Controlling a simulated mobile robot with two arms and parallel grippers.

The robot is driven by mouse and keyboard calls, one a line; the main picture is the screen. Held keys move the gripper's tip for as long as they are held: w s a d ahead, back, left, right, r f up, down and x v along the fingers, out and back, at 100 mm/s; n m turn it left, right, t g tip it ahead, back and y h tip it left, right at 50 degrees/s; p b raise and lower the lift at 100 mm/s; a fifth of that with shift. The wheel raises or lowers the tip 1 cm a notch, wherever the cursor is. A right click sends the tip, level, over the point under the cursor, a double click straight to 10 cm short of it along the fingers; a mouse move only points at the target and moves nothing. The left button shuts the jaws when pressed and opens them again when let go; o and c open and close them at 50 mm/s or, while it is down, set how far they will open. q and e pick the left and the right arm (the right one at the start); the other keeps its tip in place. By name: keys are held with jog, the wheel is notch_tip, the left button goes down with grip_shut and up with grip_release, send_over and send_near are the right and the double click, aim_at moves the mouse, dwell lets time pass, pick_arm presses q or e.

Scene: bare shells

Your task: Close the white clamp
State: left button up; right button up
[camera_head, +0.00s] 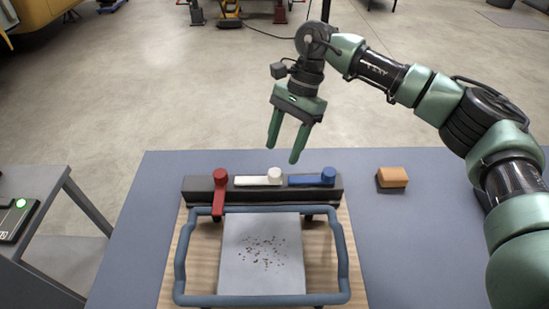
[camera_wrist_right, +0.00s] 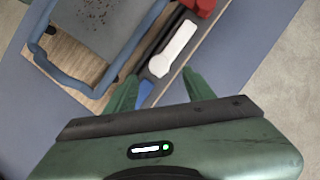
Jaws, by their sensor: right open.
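The white clamp (camera_head: 252,180) is a flat lever with a round knob at its right end. It lies lengthwise along a black block, between the red clamp (camera_head: 219,190) and the blue clamp (camera_head: 307,181). It also shows in the right wrist view (camera_wrist_right: 174,48). My right gripper (camera_head: 282,152) is open and empty, fingers pointing down, above the block near the white clamp's knob and apart from it. In the right wrist view its fingers (camera_wrist_right: 160,82) flank the area below the white clamp. My left gripper is not in view.
The red clamp points toward the front, over the blue tube frame (camera_head: 342,250). The frame surrounds a grey speckled plate (camera_head: 240,282) on a wooden board (camera_head: 355,290). An orange block (camera_head: 392,177) lies to the right on the blue-grey table (camera_head: 420,250). The table's right side is mostly clear.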

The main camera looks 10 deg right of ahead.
aim_at(275, 172)
jog(key=p+x, duration=0.1)
jog(key=x, duration=0.5)
jog(key=shift+s+a, duration=0.15)
grip_shut()
dwell(1.3)
